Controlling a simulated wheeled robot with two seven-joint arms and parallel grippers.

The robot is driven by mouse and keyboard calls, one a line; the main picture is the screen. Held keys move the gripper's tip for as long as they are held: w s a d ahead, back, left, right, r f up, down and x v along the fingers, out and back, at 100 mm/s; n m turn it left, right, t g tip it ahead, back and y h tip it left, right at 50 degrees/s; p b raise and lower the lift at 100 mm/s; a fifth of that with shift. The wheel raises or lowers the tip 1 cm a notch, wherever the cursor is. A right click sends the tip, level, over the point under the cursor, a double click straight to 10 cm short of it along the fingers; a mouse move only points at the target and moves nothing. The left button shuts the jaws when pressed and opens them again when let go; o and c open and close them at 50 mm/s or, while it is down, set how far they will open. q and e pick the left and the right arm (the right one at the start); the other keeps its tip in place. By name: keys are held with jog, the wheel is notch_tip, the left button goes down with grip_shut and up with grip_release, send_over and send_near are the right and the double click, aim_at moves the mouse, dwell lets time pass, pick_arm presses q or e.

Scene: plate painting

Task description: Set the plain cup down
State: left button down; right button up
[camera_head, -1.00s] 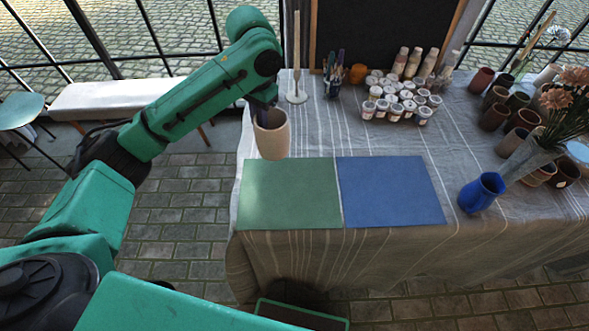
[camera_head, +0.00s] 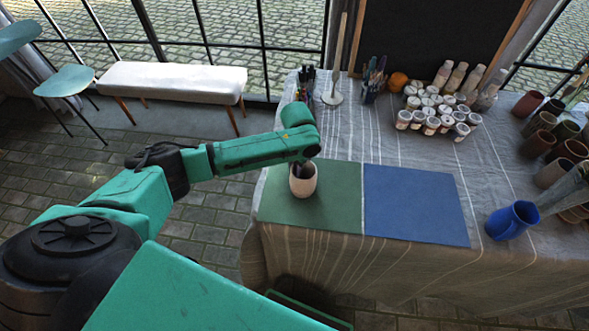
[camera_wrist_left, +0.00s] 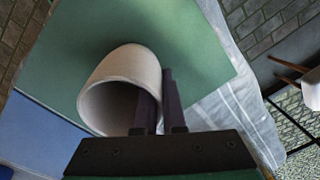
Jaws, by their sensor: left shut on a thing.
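The plain cup (camera_head: 302,186) is cream-coloured and shows upright over the green mat (camera_head: 335,205), near its left side. In the left wrist view the cup (camera_wrist_left: 125,75) has its open mouth toward the camera. My left gripper (camera_head: 303,166) is shut on the cup's wall, with one finger inside the rim and one outside. It also shows in the left wrist view (camera_wrist_left: 160,105). The cup's base looks at or very close to the mat; I cannot tell if it touches. My right gripper is not in view.
Paint jars (camera_head: 440,112), bottles (camera_head: 455,76) and brushes (camera_head: 373,78) stand at the back. Brown pots (camera_head: 538,143) crowd the right side. The blue mat is clear.

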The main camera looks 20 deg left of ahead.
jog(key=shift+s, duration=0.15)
pick_arm(q)
jog(key=c, duration=1)
grip_release()
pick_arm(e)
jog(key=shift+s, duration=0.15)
pick_arm(q)
notch_tip(320, 180, up, 12)
jog(key=shift+d+b, duration=0.3)
jog(key=shift+b, duration=0.15)
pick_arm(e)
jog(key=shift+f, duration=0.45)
pick_arm(q)
jog(key=shift+s, duration=0.1)
